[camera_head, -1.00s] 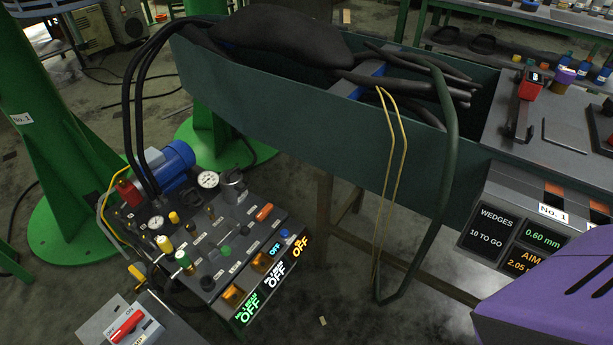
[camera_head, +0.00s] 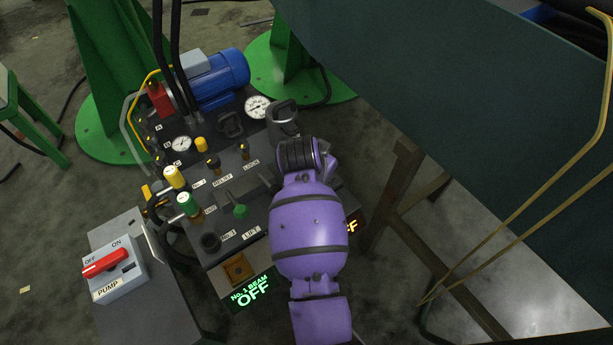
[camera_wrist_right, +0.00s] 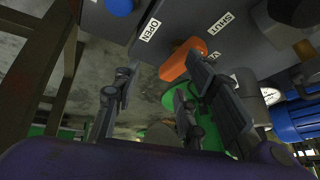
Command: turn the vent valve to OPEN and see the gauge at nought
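The vent valve's orange handle (camera_wrist_right: 182,60) shows in the right wrist view, beside the OPEN label (camera_wrist_right: 150,30) and the SHUT label (camera_wrist_right: 220,22). My right gripper (camera_wrist_right: 160,85) has its fingers spread, one on each side of the handle's lower end; whether the right finger touches it I cannot tell. In the head view my purple right arm hides the valve and the fingers. Two round white gauges, a smaller one (camera_head: 181,144) and a larger one (camera_head: 257,107), stand at the panel's back; their needles are too small to read. My left gripper is out of view.
The panel carries several upright valves, including a green-topped one (camera_head: 187,203) and a yellow-topped one (camera_head: 174,177). A pump switch box (camera_head: 118,268) with a red handle stands at front left. A blue motor (camera_head: 222,80) is behind. The teal beam (camera_head: 430,90) is at right.

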